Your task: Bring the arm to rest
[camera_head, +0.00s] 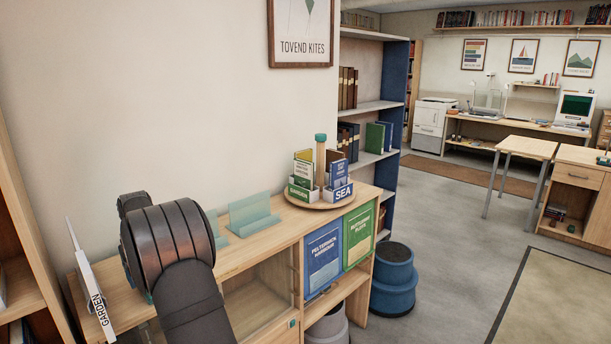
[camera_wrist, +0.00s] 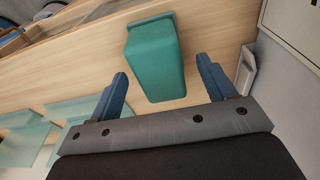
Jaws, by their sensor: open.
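My gripper (camera_wrist: 162,67) is open in the wrist view, with its two blue fingers apart. A teal block (camera_wrist: 155,50) stands on the pale wooden top ahead of the fingers and partly between them in the picture. I cannot tell whether they touch it. Nothing is visibly gripped. In the head view my dark arm reaches over the left part of the low wooden cabinet (camera_head: 262,240) and hides the fingers.
Translucent teal stands (camera_head: 252,216) are right of my arm. Beyond them is a round carousel (camera_head: 322,202) with booklets. A white GARDEN sign (camera_head: 92,296) stands left of my arm. A blue stool (camera_head: 393,280) is on the floor; open floor lies to the right.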

